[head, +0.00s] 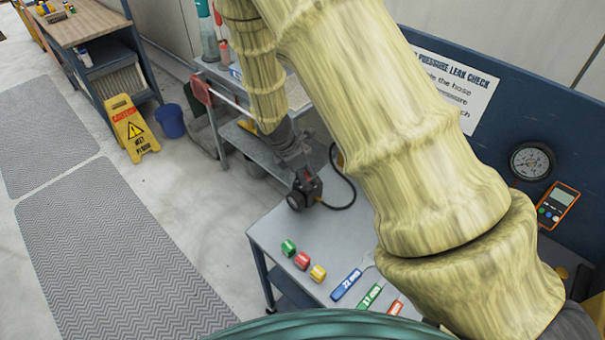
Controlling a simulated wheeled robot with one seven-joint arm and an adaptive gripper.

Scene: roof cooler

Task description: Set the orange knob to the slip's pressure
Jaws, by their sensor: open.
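My gripper (306,190) is a dark shape at the end of my arm, low over the far left part of the grey bench (268,228). It is small and seen from behind; I see nothing held in it. I cannot make out an orange knob; my arm covers much of the bench and the blue panel (500,75). A pressure gauge (532,160) is on the panel at the right. A white sign (455,88) headed "Pressure leak check" is partly behind my arm. I cannot make out a slip with a pressure value.
Green (288,247), red (302,260) and yellow (318,273) pieces lie near the bench's front edge, beside labelled tools (346,284). A black hose (350,190) curves near my gripper. An orange handheld meter (557,205) is at the right. A yellow caution sign (132,128) stands on the floor.

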